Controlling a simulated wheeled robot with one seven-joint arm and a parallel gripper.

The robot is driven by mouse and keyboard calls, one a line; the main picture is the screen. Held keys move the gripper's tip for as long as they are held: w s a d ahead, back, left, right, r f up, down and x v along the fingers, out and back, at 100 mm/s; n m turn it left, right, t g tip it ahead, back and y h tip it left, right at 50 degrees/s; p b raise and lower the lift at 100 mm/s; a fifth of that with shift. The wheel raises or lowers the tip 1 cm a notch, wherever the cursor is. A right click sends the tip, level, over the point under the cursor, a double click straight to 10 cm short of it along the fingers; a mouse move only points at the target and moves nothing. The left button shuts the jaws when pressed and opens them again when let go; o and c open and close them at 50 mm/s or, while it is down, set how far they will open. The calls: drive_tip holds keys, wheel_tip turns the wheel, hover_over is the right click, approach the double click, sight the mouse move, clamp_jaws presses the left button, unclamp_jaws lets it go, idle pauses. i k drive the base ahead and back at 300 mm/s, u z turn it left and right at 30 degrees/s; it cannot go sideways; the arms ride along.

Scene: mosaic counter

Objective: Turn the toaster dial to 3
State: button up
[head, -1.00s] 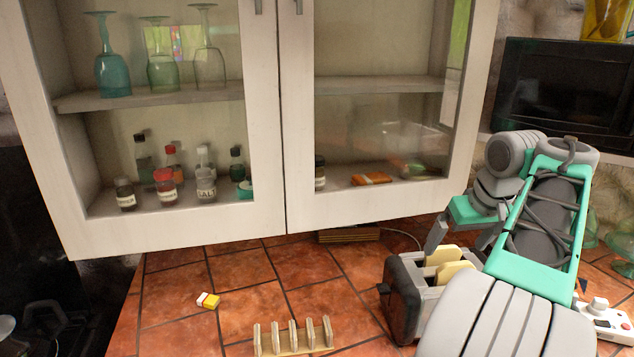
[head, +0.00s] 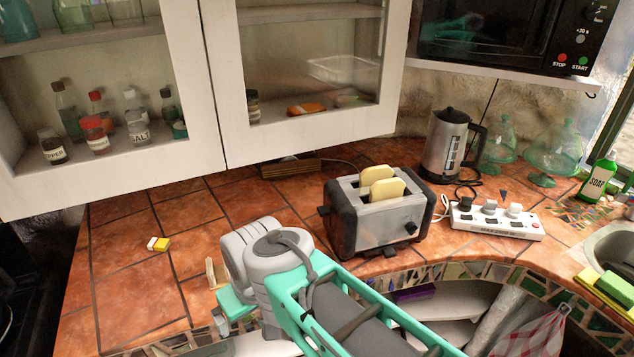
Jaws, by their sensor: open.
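The toaster (head: 380,222) stands on the tiled counter, silver with black ends, with two slices of bread (head: 383,187) sticking out of its slots. A small dark round knob (head: 411,228), which looks like the dial, sits on the right of its front face; its numbers and setting are too small to read. A black lever (head: 323,210) juts from the left end. My gripper (head: 230,318) is left of and nearer than the toaster, apart from it. It is open, largely hidden by my arm, and I see nothing held in it.
A kettle (head: 449,145) and a power strip (head: 496,219) stand right of the toaster. A yellow-and-white item (head: 158,244) lies left. Glass-fronted cabinets (head: 215,100) overhang the counter's back. Tiles left of the toaster are mostly clear.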

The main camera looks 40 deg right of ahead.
sight(411, 227)
drive_tip(key=k, duration=0.8)
drive_tip(key=u, duration=1)
drive_tip(key=i, duration=0.65)
drive_tip(key=z, duration=2.45)
drive_tip(key=i, duration=0.55)
drive_tip(key=z, duration=0.45)
